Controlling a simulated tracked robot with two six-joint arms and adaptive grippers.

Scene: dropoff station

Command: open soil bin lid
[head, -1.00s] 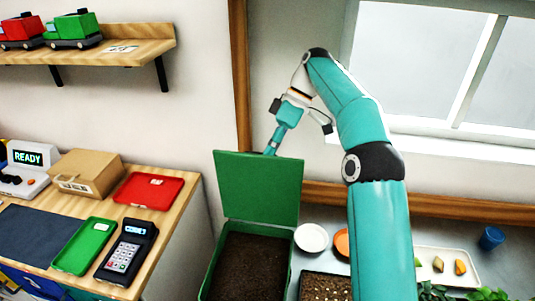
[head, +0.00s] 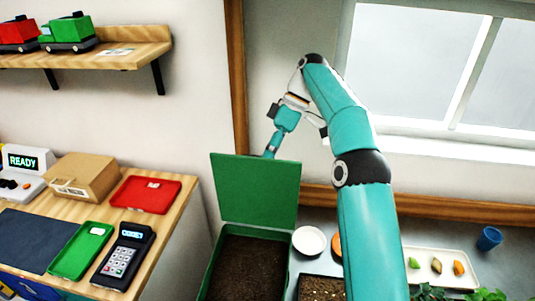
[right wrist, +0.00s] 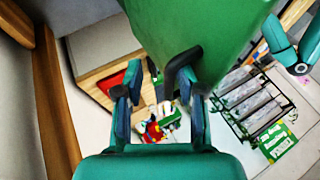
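The soil bin (head: 208,270) stands below my right arm, with dark soil (head: 248,268) inside. Its green lid (head: 255,190) is raised and stands roughly upright at the bin's back edge. My right gripper (head: 269,154) is at the lid's top edge, its fingertips partly hidden behind the lid. In the right wrist view the green lid (right wrist: 190,25) fills the top, with a dark bent handle (right wrist: 182,66) on it. The fingers (right wrist: 160,105) are spread apart on either side of the handle's end, with visible gaps.
A wooden counter (head: 180,215) at left holds a red tray (head: 146,194), a green tray (head: 80,250), a card terminal (head: 124,255) and a cardboard box (head: 83,177). Right of the bin are a white saucer (head: 309,240), a seed tray (head: 320,290) and a blue cup (head: 489,238). A window is behind.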

